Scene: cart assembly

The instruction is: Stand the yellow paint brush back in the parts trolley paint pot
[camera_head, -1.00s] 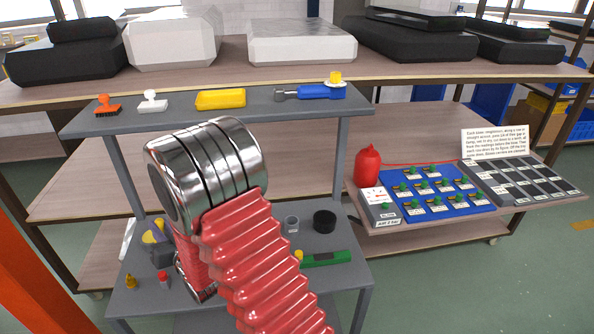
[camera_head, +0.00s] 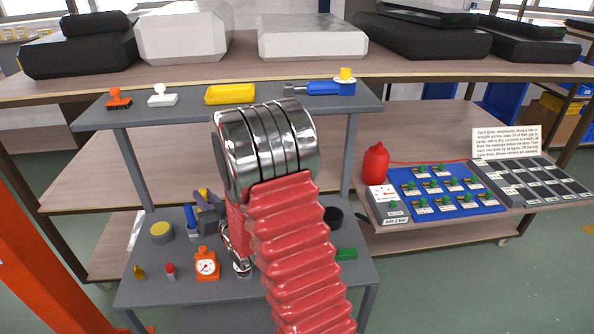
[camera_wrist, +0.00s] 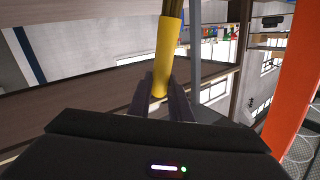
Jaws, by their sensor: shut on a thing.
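The yellow paint brush (camera_wrist: 169,55) stands up between my gripper's fingers (camera_wrist: 162,95) in the wrist view, with a darker part at the top edge. My gripper (camera_head: 206,211) is shut on it. In the head view, a small yellow bit of the brush (camera_head: 204,192) shows above the gripper, and my arm hides much of it. A short grey pot with a yellow top (camera_head: 161,231), likely the paint pot, stands on the trolley's lower shelf (camera_head: 130,292), left of and apart from the gripper.
An orange dial gauge (camera_head: 206,264), a red-capped bottle (camera_head: 170,270) and a small yellow item (camera_head: 139,271) stand in front. A blue item (camera_head: 191,222) is close beside the gripper. The trolley's upper shelf (camera_head: 190,112) overhangs the back. A black round part (camera_head: 333,215) sits right.

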